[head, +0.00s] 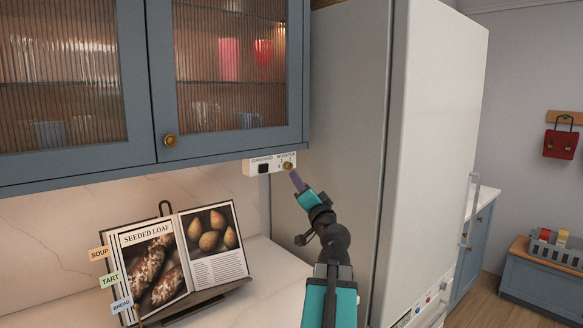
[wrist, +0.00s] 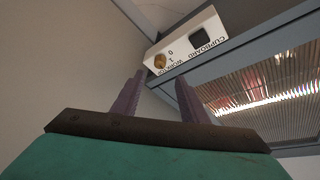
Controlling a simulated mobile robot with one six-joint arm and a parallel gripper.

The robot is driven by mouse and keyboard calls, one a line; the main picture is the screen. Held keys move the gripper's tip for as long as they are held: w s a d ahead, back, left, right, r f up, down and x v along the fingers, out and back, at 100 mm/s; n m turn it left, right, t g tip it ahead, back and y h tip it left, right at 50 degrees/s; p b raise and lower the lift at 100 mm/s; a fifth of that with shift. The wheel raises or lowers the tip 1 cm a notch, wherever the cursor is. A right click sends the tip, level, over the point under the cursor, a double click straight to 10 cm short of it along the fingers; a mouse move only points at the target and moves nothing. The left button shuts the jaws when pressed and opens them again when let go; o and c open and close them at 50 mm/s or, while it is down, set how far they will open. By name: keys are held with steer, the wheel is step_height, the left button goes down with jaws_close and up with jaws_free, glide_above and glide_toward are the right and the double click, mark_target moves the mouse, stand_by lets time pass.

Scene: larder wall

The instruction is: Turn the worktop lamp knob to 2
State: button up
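A small white control box (head: 257,168) hangs under the wall cupboard, against the fridge side. Its brass knob (head: 287,165) is at the right end, under a worktop label. In the wrist view the box is upside down and the knob (wrist: 160,61) has a 0 and a 1 beside it; I cannot tell which number it points to. My gripper (head: 296,180) is just below and in front of the knob in the head view. In the wrist view its two purple fingers (wrist: 160,77) are apart and empty, with the knob beyond their tips, seemingly untouched.
A black rocker switch (wrist: 208,39) sits beside the knob, labelled cupboard. The blue glass-door cupboard (head: 158,90) is above left. The tall fridge (head: 350,130) stands close on the right. A cookbook on a stand (head: 215,245) is on the pale worktop below.

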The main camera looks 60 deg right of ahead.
mark_target(290, 167)
steer(key=shift+p+x, duration=1.3)
steer(key=shift+x, duration=3.35)
jaws_close()
steer(key=shift+r, duration=0.1)
steer(key=m+p, duration=0.1)
steer(key=p, duration=0.1)
steer(key=m+g+p, duration=0.1)
steer(key=p, duration=0.1)
steer(key=shift+a+r+m+p, duration=0.1)
steer(key=shift+r+m+p, duration=0.1)
steer(key=shift+m+p, duration=0.15)
steer(key=m+g+p, duration=0.1)
steer(key=m+p, duration=0.2)
steer(key=p, duration=0.4)
jaws_free()
